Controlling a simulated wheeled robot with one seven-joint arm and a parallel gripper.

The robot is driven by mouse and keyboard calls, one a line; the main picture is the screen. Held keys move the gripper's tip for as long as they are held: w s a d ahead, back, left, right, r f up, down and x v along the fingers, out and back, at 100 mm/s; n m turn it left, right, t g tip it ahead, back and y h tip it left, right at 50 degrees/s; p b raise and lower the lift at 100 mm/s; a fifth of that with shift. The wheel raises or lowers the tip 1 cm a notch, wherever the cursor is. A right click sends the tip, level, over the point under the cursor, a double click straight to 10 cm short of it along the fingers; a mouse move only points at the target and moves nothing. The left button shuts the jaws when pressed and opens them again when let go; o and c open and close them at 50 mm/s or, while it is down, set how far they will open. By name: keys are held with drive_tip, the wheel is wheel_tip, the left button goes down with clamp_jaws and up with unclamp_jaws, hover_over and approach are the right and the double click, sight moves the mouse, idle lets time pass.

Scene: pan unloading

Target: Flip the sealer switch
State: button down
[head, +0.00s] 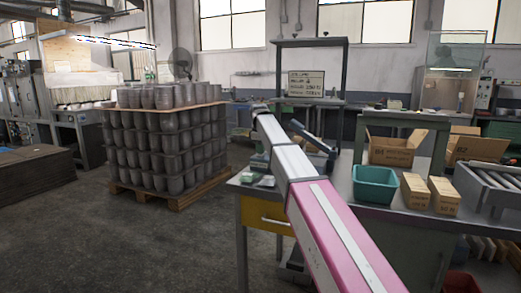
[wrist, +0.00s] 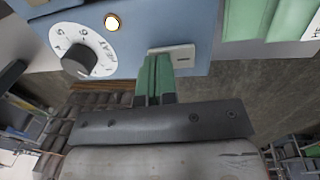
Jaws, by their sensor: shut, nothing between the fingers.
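In the wrist view the sealer's blue panel (wrist: 205,15) fills the top. It carries a white dial with a dark knob (wrist: 78,64) and a lit, warm-coloured lamp (wrist: 113,22). A pale switch plate (wrist: 183,52) lies right of the lamp. My gripper (wrist: 157,60) has its green fingers together and empty. The fingertips overlap the left part of the plate in this view; I cannot tell whether they touch it. The switch lever's position is hidden or too small to tell. In the head view my pink and white arm reaches over the bench, and its end hides much of that spot.
A pallet stack of grey pots (head: 165,140) stands left of the bench. On the right are a teal bin (head: 375,184), small cartons (head: 414,191), an open cardboard box (head: 392,151) and a roller conveyor (head: 490,185). The floor at left front is clear.

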sight(258, 156)
drive_tip(key=shift+s+f, duration=0.15)
drive_tip(key=shift+s+a+r, duration=0.2)
drive_tip(key=shift+s+a, duration=0.05)
drive_tip(key=shift+s, duration=0.35)
drive_tip(key=shift+r, duration=0.1)
drive_tip(key=shift+r, duration=0.2)
wheel_tip(258, 156, up, 13)
drive_tip(key=s, duration=0.1)
drive_tip(key=shift+s+a+r, duration=0.2)
drive_tip(key=shift+s+a, duration=0.1)
drive_tip(key=shift+w+d, duration=0.1)
idle(0.4)
